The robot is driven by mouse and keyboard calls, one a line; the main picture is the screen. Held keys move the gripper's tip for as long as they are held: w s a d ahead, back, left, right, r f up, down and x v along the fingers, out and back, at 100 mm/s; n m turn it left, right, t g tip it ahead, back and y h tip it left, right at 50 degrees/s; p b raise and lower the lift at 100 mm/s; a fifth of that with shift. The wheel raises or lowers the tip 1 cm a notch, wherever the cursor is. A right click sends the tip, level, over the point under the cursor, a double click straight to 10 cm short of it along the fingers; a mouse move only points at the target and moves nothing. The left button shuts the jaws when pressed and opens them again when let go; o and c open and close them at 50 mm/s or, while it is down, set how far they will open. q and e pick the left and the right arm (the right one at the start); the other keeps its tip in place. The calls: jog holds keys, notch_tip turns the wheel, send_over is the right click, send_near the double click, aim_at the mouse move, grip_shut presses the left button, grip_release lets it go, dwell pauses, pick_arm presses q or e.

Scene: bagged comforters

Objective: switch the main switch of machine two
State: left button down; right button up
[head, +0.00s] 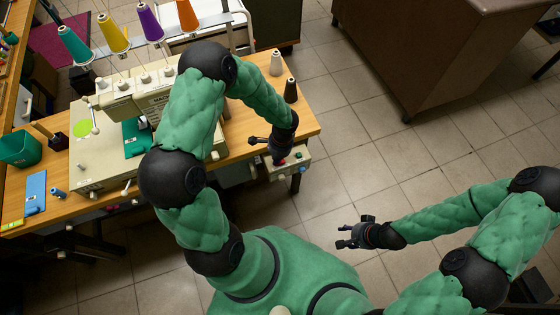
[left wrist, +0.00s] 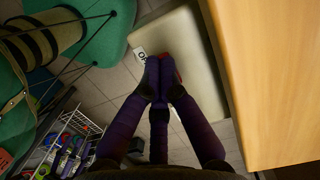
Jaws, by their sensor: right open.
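A cream sewing machine (head: 98,155) stands on the wooden table; its lettering is partly covered by my left arm, so its number cannot be read. A cream switch box (head: 294,167) hangs at the table's right front edge. In the left wrist view the box (left wrist: 182,62) shows a white label and a bit of red switch (left wrist: 171,73), mostly hidden behind my fingers. My left gripper (head: 279,158) is over the box, its purple fingertips (left wrist: 160,72) drawn together beside the red part. Contact cannot be told. My right gripper (head: 350,235) is open and empty above the floor.
The wooden table (head: 235,158) edge runs close beside the box. Coloured thread cones (head: 150,22) stand at the back of the machine. A brown cabinet (head: 455,50) stands at the right back. The tiled floor between is clear.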

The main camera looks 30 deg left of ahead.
pick_arm(q)
jog(key=shift+s+d+f, duration=0.1)
jog(key=shift+s+f, duration=0.1)
jog(key=shift+s, duration=0.05)
jog(key=shift+w+r+p, duration=0.2)
jog(key=shift+r+p, duration=0.3)
jog(key=shift+r, duration=0.05)
jog(key=shift+w+d+r+p, duration=0.15)
jog(key=shift+r+p, duration=0.55)
jog(key=shift+r, duration=0.35)
jog(key=shift+w+a+r+p, duration=0.1)
jog(key=shift+w+r+p, duration=0.05)
jog(key=shift+r+p, duration=0.7)
jog(key=shift+r, duration=0.1)
jog(key=shift+r, duration=0.1)
jog(key=shift+w+d+r, duration=0.1)
jog(key=shift+w+r, duration=0.05)
jog(key=shift+r, duration=0.15)
notch_tip(320, 180, up, 11)
jog(key=w+d, duration=0.1)
